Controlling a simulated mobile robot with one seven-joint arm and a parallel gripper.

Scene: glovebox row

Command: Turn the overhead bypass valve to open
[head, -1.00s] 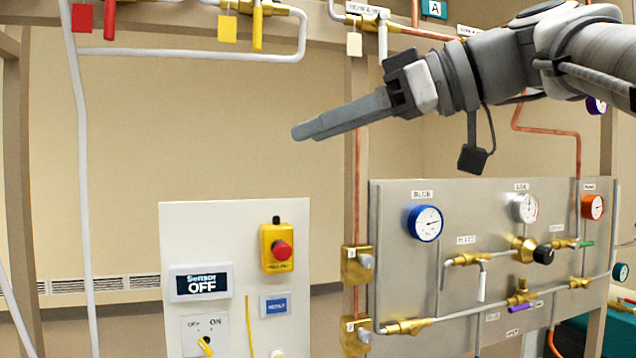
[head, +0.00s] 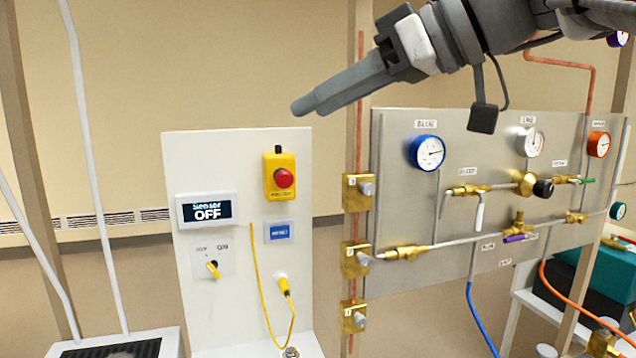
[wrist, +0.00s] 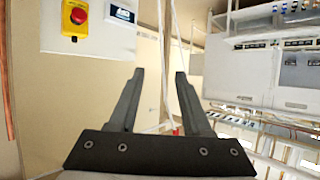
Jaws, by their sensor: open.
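The overhead bypass valve is not in view in either current picture; the head view now looks below the overhead pipes. My gripper (head: 300,107) reaches in from the upper right of the head view and points left, slightly downward, in front of the bare wall. In the wrist view its two fingers (wrist: 158,75) stand apart with nothing between them but distant background. No valve handle is near the fingertips.
A white panel with a red emergency button (head: 284,178) and a "Sensor OFF" display (head: 207,210) stands below. A steel gauge board (head: 400,170) with brass valves is at right. White pipes (head: 95,180) run down the left. A teal box (head: 610,268) is at lower right.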

